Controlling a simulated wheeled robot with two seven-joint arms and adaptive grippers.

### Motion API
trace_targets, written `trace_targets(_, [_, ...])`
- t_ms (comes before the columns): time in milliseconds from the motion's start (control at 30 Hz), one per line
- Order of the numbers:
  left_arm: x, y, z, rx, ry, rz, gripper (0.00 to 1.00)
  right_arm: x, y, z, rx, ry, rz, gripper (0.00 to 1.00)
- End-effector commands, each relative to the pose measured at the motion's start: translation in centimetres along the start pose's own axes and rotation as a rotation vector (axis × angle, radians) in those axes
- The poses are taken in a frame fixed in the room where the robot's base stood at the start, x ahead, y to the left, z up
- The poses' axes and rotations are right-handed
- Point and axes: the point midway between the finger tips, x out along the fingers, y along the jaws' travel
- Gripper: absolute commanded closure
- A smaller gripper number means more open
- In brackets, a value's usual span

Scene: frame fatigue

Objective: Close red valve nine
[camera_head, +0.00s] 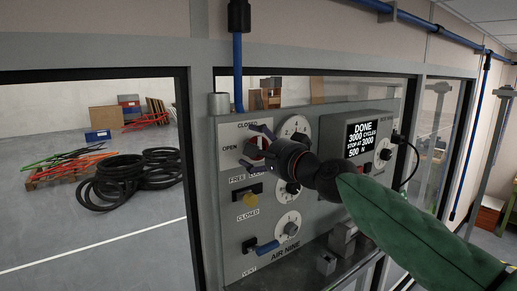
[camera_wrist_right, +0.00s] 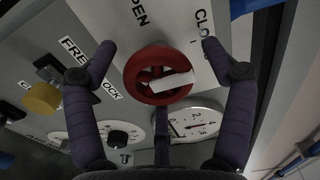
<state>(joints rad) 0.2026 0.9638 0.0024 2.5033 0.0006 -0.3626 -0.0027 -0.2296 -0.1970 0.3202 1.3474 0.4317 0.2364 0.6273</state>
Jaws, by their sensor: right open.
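The red valve (camera_wrist_right: 140,88) is a round red handwheel on the grey panel in the right wrist view, with a white bar across its face. It lies between the two purple fingers of my right gripper (camera_wrist_right: 159,50), which is open. Gaps show between the fingers and the wheel rim on both sides. In the head view my right gripper (camera_head: 257,148) is at the panel's upper left, and it mostly hides the red valve. The labels OPEN and CLOSED stand left of and above the valve there. My left gripper is not in view.
Below the valve are a yellow knob (camera_head: 250,200) and a blue-handled lever (camera_head: 264,247). Dials (camera_head: 294,128) sit close on the right. A display (camera_head: 362,138) reads DONE. A blue pipe (camera_head: 238,75) runs down to the panel. Window posts frame it.

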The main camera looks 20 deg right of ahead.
Motion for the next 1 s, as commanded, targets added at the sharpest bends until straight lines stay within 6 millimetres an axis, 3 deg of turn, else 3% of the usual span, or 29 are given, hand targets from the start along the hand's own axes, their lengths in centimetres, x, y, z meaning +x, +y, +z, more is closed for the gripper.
trace_targets(267, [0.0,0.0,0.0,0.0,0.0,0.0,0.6,-1.2,0.0,0.0,-0.001,0.0,0.001,0.17])
trace_targets(700, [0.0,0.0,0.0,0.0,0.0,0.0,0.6,-8.7,0.0,-0.1,-0.001,0.001,-0.001,0.17])
trace_targets(1000, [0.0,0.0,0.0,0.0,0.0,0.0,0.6,-11.7,0.0,-0.1,0.0,0.001,0.0,0.17])
